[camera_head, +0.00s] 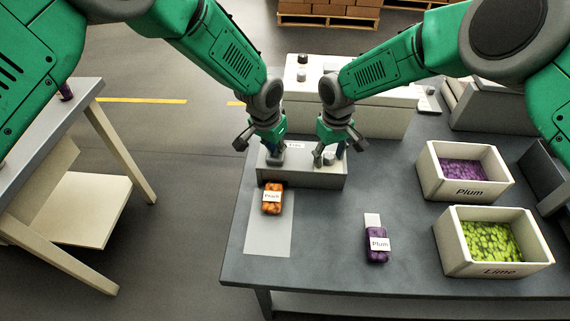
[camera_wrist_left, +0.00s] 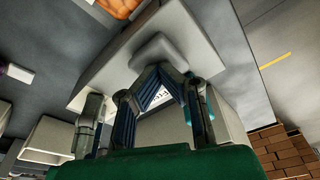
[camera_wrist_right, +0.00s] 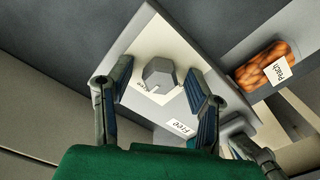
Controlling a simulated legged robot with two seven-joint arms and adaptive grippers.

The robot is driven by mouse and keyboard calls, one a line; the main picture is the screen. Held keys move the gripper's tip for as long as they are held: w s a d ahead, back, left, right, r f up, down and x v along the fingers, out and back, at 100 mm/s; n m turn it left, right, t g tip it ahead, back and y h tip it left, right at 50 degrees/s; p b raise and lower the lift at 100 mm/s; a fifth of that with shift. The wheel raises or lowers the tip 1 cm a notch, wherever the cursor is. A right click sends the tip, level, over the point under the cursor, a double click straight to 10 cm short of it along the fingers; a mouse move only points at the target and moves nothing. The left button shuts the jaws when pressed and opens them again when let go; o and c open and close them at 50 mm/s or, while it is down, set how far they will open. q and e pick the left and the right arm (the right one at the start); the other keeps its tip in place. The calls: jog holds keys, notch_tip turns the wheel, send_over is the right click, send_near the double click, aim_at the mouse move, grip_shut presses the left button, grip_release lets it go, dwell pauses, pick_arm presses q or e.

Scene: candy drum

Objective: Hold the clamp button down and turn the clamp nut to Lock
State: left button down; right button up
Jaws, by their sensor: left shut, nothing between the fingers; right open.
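The light grey clamp box (camera_head: 305,177) stands at the back left of the table. My left gripper (camera_head: 272,150) is shut and points down at the box's left part. In the left wrist view its closed fingertips (camera_wrist_left: 160,68) meet at the edge of the grey clamp button (camera_wrist_left: 160,48); whether the button is pressed I cannot tell. My right gripper (camera_head: 330,156) is open over the box's right part. In the right wrist view the grey six-sided clamp nut (camera_wrist_right: 159,74) lies between its spread fingers (camera_wrist_right: 160,85), apart from both. A "Free" label (camera_wrist_right: 181,127) shows nearby.
An orange Peach pack (camera_head: 272,199) lies on a pale mat (camera_head: 268,238) in front of the box. A purple Plum pack (camera_head: 376,248) lies further right. Plum (camera_head: 468,190) and Lime (camera_head: 495,264) bins stand at the right. A larger pale machine (camera_head: 385,121) stands behind.

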pick_arm(q)
jog(key=shift+s+f, duration=0.1)
pick_arm(e)
jog(key=shift+r, duration=0.1)
jog(key=c, duration=0.9)
jog(key=shift+n, duration=1.7)
jog(key=shift+n, duration=1.7)
jog(key=shift+n, duration=1.8)
